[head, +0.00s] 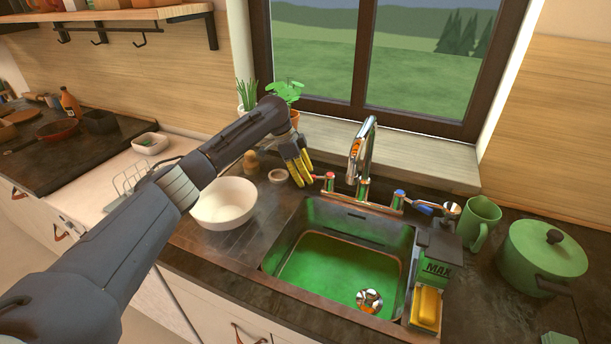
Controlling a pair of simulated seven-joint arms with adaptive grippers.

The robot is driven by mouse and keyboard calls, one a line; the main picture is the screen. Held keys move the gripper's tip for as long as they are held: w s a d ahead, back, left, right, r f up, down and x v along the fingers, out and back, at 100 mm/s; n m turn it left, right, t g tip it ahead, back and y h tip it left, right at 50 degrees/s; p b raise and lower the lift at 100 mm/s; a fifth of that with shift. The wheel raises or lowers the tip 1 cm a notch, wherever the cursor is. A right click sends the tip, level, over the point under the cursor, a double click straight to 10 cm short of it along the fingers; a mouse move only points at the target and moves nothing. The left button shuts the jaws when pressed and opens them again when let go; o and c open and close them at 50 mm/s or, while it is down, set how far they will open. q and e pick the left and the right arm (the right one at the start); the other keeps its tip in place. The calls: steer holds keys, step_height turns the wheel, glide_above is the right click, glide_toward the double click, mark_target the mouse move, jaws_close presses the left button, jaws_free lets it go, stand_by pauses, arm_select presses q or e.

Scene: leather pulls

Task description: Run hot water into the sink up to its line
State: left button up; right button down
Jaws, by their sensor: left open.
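The metal sink (285,250) is set in the dark counter, with a drain (369,300) in its green-tinted floor. A thin copper-toned line runs around its inner walls. I cannot tell whether any water lies in it. The chrome faucet (366,145) stands behind the sink, and no stream shows under its spout. A red-marked tap handle (329,182) is on its left and a blue-marked one (401,195) on its right. My left gripper (303,170) has yellow fingers, is open, and is just left of the red-marked handle; whether they touch is unclear. My right gripper is out of view.
A white bowl (224,204) is on the counter left of the sink. A dark holder marked MAX (437,268) and a yellow sponge (427,306) are at the sink's right edge. A green mug (482,222) and green pot (541,256) stand farther right. Potted plants (287,92) stand by the window.

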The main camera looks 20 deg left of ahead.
arm_select(q)
steer(key=shift+f, duration=0.1)
steer(key=shift+c, duration=0.4)
jaws_close()
